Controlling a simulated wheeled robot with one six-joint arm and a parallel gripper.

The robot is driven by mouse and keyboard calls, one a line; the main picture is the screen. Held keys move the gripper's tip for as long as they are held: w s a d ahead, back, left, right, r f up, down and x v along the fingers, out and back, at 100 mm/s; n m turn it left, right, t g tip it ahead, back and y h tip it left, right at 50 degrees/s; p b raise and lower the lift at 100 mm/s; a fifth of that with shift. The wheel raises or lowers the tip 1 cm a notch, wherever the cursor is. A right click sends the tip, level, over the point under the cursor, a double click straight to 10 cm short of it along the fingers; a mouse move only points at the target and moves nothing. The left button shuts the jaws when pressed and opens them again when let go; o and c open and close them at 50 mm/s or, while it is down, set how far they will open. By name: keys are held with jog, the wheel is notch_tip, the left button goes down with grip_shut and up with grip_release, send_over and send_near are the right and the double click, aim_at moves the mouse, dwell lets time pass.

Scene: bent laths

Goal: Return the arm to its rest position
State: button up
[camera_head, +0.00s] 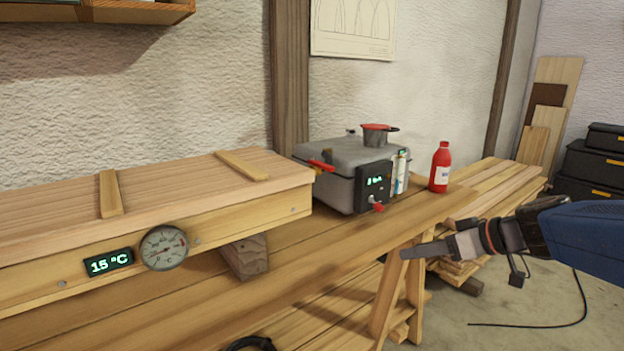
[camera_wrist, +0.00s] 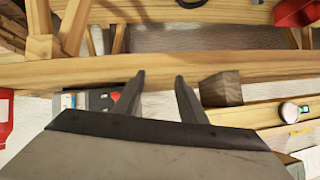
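My gripper (camera_head: 412,252) reaches in from the right on my blue arm, in front of the bench's right end, near the trestle leg. In the wrist view my gripper (camera_wrist: 159,80) has its two dark fingers apart, with nothing held between them. The wooden bench (camera_head: 330,262) lies beyond the fingers; in the wrist view its plank (camera_wrist: 75,73) crosses the picture behind them. I cannot tell the exact gap between gripper and bench.
On the bench stand a long wooden box (camera_head: 240,212) with a dial gauge (camera_head: 163,248) and a 15 °C display (camera_head: 108,263), a grey metal box (camera_head: 335,175) and a red bottle (camera_head: 440,168). Stacked boards (camera_head: 500,190) lie behind my gripper. Floor at the lower right is mostly clear, except a cable (camera_head: 530,325).

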jog(key=s+a+f+m+g+h, duration=0.25)
jog(key=s+f, duration=0.35)
jog(key=s, duration=0.5)
jog(key=s+d+f+m+h, duration=0.3)
jog(key=s+d+h, duration=0.2)
jog(key=s, duration=0.4)
jog(key=shift+d+m, duration=0.35)
jog(key=shift+d, duration=0.4)
jog(key=shift+s+g+h, duration=0.1)
jog(key=shift+g+h, duration=0.15)
